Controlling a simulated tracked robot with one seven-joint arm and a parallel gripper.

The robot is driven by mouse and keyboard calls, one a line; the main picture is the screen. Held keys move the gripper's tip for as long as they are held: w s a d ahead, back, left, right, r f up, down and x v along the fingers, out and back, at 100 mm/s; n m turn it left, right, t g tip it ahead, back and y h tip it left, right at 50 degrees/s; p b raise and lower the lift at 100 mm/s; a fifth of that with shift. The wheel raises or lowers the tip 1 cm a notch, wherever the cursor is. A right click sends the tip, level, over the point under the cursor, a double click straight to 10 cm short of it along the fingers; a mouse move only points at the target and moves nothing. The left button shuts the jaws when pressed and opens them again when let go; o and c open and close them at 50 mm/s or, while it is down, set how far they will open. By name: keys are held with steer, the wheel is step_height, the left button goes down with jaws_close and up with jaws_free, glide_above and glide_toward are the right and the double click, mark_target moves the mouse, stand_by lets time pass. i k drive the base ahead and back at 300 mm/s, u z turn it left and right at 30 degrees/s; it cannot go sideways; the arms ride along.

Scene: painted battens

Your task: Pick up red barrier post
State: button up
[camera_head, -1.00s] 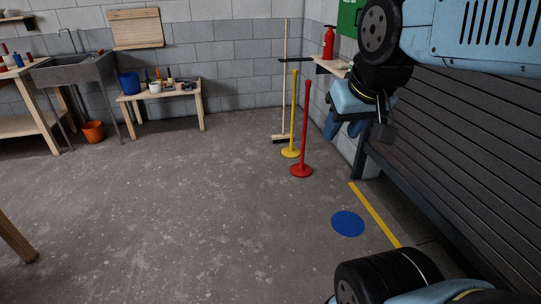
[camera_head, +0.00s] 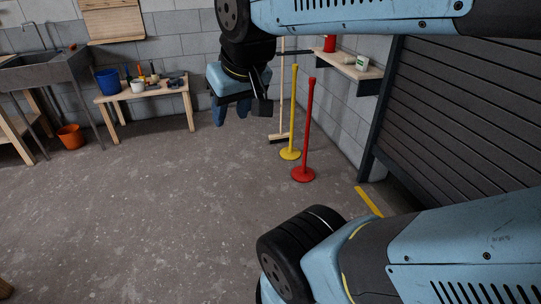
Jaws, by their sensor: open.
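The red barrier post (camera_head: 307,130) stands upright on its round red base on the concrete floor, right of centre. A yellow barrier post (camera_head: 293,110) stands upright just behind it to the left. My arm crosses the top and lower right of the view.
A broom (camera_head: 281,120) leans on the block wall behind the posts. A wall shelf (camera_head: 352,66) and a roller shutter (camera_head: 455,120) are on the right. A low wooden bench (camera_head: 150,92) with pots and tools, and an orange bucket (camera_head: 71,136), are at the left. The middle floor is clear.

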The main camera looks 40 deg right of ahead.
mark_target(303, 174)
steer(key=z, duration=0.15)
steer(key=i, duration=1.1)
steer(key=z, duration=0.7)
steer(key=i, duration=0.65)
steer(key=z, duration=0.35)
steer(key=k, duration=0.8)
steer(key=z, duration=0.2)
steer(key=i, duration=0.8)
steer(key=u, duration=0.1)
